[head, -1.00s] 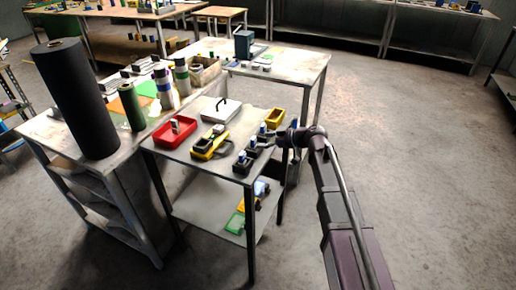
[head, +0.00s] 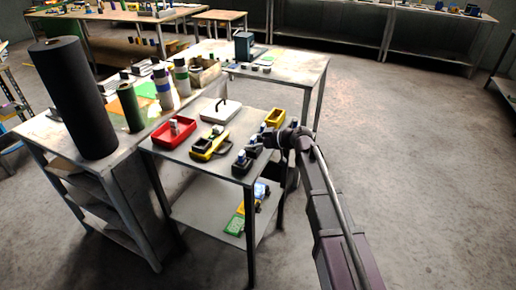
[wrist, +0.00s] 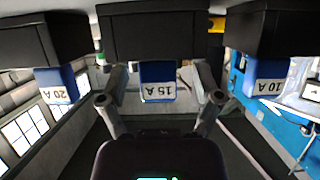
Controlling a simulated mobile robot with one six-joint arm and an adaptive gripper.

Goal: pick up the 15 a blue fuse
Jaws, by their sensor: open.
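The 15 A blue fuse (wrist: 158,82) is in the middle of the wrist view, with a white label. It sits against a black holder (wrist: 153,36). My gripper (wrist: 159,98) is open, with one finger on each side of the fuse; I see gaps between them. Contact is not visible. A 20 A blue fuse (wrist: 58,86) is to the left and a 10 A blue fuse (wrist: 265,82) to the right, each at its own black block. In the head view, my gripper (head: 268,141) is at the right edge of the small table, beside the row of black holders (head: 241,166).
The small metal table (head: 185,152) also holds a red bin (head: 172,133), a yellow-black device (head: 211,143), a white case (head: 219,111) and a yellow bin (head: 275,117). A workbench (head: 125,150) with a black roll (head: 74,98) stands left. Floor to the right is clear.

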